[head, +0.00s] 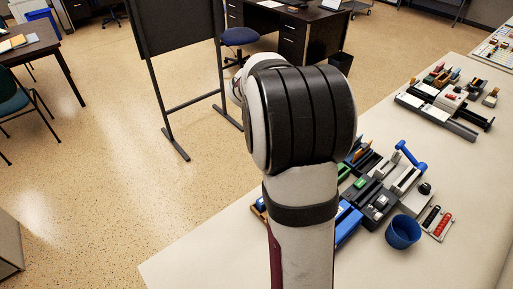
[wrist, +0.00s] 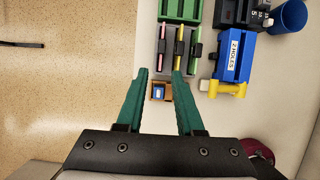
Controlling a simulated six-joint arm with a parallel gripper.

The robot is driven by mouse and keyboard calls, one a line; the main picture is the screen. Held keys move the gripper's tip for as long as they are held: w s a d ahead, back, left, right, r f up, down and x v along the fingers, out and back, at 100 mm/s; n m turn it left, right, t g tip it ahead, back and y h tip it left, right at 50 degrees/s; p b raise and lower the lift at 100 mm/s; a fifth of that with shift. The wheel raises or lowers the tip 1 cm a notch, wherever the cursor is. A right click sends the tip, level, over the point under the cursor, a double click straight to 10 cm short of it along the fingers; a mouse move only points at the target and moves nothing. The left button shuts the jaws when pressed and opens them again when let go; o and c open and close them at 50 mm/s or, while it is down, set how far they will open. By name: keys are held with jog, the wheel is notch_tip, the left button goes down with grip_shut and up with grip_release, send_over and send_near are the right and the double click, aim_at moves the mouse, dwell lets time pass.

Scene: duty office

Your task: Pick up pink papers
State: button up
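In the wrist view, a thin pink strip (wrist: 163,40), which looks like the pink papers seen edge-on, stands at the left of a row with a yellow strip (wrist: 179,40) and a green strip (wrist: 194,42). Dark clip-like pieces sit across them, by a green slotted holder (wrist: 183,17). My gripper (wrist: 160,73) has two green fingers spread apart with nothing held. The tips are in front of the row, the pink strip lying beyond the gap between them. In the head view my arm hides the gripper and the pink strip.
A small orange-brown box with a blue item (wrist: 158,92) lies below the finger gap. A blue hole punch (wrist: 232,58) with a yellow handle and a blue cup (wrist: 289,15) stand to the right.

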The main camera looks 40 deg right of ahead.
jog(key=x, duration=1.5)
jog(key=shift+s+d+f, duration=0.2)
jog(key=shift+d, duration=0.05)
grip_shut()
